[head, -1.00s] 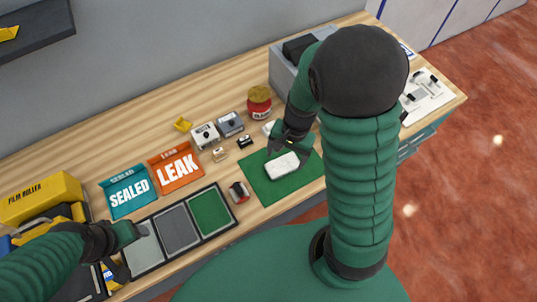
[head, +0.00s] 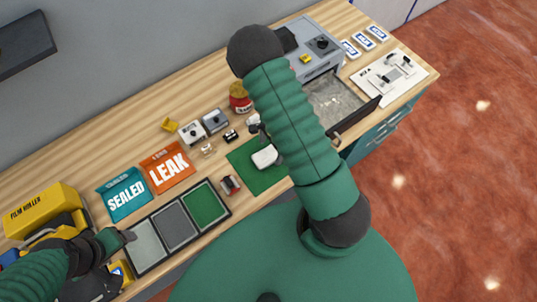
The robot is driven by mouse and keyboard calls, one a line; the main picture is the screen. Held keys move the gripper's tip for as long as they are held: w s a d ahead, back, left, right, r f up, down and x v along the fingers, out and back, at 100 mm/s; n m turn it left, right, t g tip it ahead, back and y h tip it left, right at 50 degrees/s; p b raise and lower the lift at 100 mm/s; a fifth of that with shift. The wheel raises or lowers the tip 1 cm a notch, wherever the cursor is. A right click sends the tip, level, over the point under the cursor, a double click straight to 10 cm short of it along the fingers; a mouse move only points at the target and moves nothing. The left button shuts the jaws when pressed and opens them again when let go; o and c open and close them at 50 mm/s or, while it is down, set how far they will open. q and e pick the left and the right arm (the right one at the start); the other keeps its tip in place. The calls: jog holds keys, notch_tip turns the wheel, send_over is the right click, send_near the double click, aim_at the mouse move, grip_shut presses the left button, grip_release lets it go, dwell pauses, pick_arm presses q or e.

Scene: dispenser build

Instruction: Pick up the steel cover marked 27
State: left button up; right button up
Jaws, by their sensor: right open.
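I cannot read a 27 on any part. Two small steel-grey boxes, one paler (head: 192,132) and one darker (head: 215,120), stand behind the green mat; either may be the cover, but I cannot tell. A white rounded part (head: 264,158) lies on the green mat (head: 246,161). My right gripper (head: 263,136) is open, just behind and above the white part; my arm partly hides it. No held object shows in it. My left gripper (head: 126,237) is at the lower left, by the grey trays, and its jaws are unclear.
A red jar (head: 240,100) stands behind the mat. A grey machine (head: 318,48) stands at the back right, with an open drawer (head: 372,108) in front. My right arm hides part of the bench.

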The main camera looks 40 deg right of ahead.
aim_at(269, 156)
notch_tip(269, 156, down, 3)
jog(key=shift+w+a+r, duration=0.1)
jog(key=shift+a, duration=0.05)
jog(key=shift+a+r, duration=0.1)
jog(key=shift+a, duration=0.05)
jog(key=c, duration=1.6)
